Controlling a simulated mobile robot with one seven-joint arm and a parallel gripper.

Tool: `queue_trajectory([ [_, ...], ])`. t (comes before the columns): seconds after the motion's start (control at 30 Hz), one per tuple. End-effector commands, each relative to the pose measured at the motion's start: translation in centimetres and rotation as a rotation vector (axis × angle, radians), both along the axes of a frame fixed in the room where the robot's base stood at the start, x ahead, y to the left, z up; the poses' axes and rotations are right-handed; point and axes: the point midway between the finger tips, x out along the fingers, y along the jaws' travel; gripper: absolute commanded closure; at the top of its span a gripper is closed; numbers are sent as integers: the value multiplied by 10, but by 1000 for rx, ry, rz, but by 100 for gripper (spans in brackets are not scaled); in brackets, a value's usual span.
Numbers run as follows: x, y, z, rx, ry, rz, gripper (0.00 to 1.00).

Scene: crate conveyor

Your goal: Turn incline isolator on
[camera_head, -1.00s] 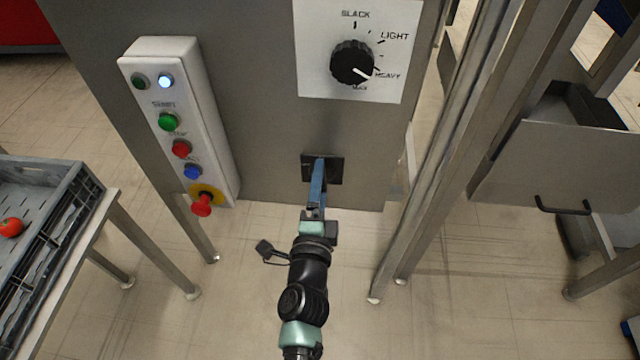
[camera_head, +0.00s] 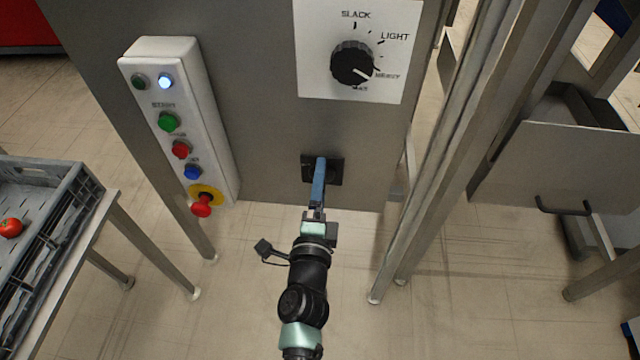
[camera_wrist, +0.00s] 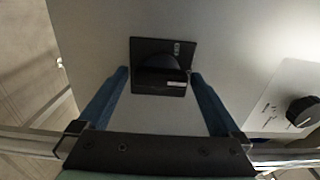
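The incline isolator is a black square plate (camera_head: 336,170) low on the grey panel. In the wrist view it shows a dark rounded knob (camera_wrist: 160,76) with a broad bar and a small pale label above it. My gripper (camera_head: 320,164) is in front of the plate and hides part of it in the head view. In the wrist view my gripper (camera_wrist: 160,74) has its two blue fingers wide apart, one on each side of the knob. There is a gap between each finger and the knob. Whether the fingertips reach level with the knob is hard to tell.
A black dial (camera_head: 352,62) on a white plate is above the isolator. A white button box (camera_head: 186,120) with a lit lamp and a red emergency knob (camera_head: 202,205) is to the left. A metal post (camera_head: 440,160) stands to the right. A grey crate (camera_head: 75,190) is at far left.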

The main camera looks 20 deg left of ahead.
Motion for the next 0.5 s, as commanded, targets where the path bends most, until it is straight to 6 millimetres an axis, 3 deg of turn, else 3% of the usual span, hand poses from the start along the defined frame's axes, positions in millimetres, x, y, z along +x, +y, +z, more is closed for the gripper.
queue_trajectory([
  [0.23,-10,-3,-1,0,0,0,0],
  [0.5,-55,-15,-2,0,1,1,0],
])
